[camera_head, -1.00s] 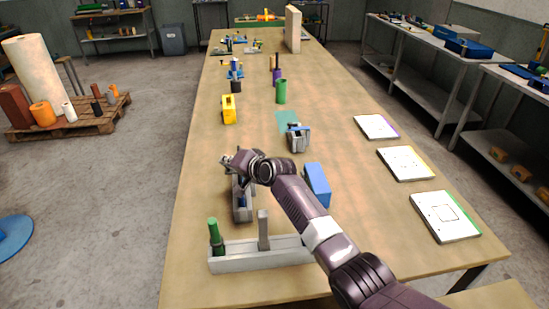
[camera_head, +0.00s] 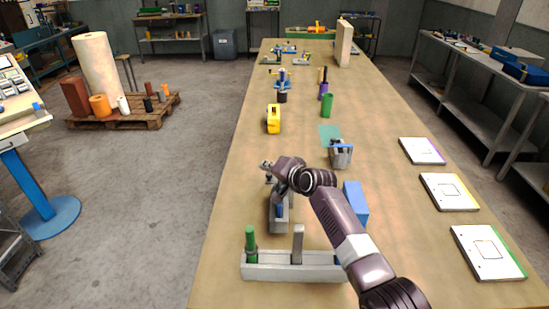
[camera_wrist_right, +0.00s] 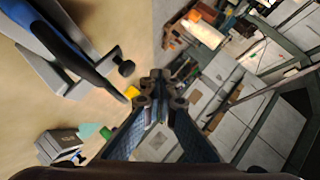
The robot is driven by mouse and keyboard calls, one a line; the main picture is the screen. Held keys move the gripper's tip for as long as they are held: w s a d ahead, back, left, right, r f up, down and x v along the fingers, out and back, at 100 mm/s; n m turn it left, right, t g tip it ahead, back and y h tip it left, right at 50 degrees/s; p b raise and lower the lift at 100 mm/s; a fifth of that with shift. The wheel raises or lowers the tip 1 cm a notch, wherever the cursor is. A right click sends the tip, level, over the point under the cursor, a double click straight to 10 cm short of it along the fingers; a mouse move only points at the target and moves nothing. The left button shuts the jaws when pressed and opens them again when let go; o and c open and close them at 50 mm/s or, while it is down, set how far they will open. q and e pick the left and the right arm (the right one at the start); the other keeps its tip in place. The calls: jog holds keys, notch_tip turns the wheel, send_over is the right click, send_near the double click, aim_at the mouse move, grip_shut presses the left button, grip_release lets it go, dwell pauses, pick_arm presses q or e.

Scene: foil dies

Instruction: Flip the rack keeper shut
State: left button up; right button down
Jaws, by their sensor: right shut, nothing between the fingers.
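A long grey rack (camera_head: 310,270) lies across the near end of the table. A green-handled piece (camera_head: 251,243) stands in its left end, and a flat grey upright piece (camera_head: 297,246) stands near its middle. I cannot tell surely which part is the keeper. A narrow grey holder (camera_head: 279,218) with something blue in it sits just behind the rack. My right gripper (camera_head: 267,171) is shut and empty, above the holder's far end. In the right wrist view a dark bar with a black knob (camera_wrist_right: 126,69) lies beside a blue part, left of the fingertips (camera_wrist_right: 160,98). My left gripper is out of view.
A blue block (camera_head: 355,201) stands right of the holder, partly behind my right arm. A grey clamp-like object (camera_head: 341,154), a yellow block (camera_head: 273,118) and a green cylinder (camera_head: 327,105) stand farther back. White panels (camera_head: 487,252) lie along the right edge. The table's left side is clear.

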pick_arm(q)
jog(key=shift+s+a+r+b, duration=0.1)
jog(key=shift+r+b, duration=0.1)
jog(key=shift+b, duration=0.15)
pick_arm(e)
jog(key=s+r, duration=0.7)
jog(key=r, duration=0.1)
jog(key=shift+s+a+r, duration=0.15)
jog(key=shift+s, duration=0.2)
